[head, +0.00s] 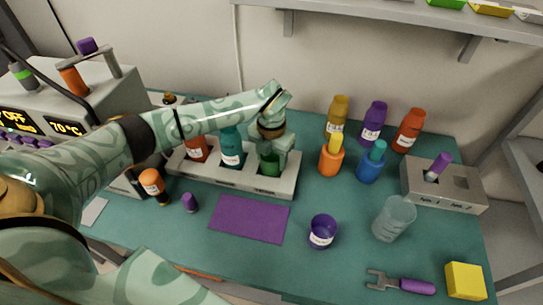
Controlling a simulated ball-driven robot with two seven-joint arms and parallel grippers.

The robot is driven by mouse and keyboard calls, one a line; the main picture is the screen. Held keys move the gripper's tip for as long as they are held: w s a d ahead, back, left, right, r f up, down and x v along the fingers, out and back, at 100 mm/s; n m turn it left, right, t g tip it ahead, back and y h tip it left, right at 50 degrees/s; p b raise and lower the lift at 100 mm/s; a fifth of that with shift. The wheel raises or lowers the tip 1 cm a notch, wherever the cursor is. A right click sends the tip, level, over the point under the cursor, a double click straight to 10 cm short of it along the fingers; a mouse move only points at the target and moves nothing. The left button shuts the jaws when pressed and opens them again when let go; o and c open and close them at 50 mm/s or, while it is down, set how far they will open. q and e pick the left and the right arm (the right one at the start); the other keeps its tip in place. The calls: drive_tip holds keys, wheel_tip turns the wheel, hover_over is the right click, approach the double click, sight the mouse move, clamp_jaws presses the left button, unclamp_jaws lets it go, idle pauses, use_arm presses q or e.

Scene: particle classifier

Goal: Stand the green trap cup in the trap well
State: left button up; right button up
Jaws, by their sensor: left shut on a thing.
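The green trap cup (269,167) is at the right end of a long grey block (235,181), at its rightmost well. My left gripper (272,150) reaches down from above and is shut on the cup. The cup looks roughly upright, and its lower part is hidden by the block's front wall. I cannot tell whether it rests on the well's floor. The gripper covers much of the cup's top. My right gripper is not in view.
A red-orange bottle (196,150) and a teal bottle (232,150) stand in the same block, left of the cup. An orange bottle (331,162) stands close to its right. A purple mat (249,219) lies in front, with a purple cup (322,232) beside it.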

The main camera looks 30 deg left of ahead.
sight(271, 154)
use_arm(q)
drive_tip(key=o, duration=1)
drive_tip(key=shift+f, duration=0.1)
wheel_tip(271, 154, up, 12)
drive_tip(key=p, duration=0.3)
drive_tip(key=shift+r, duration=0.2)
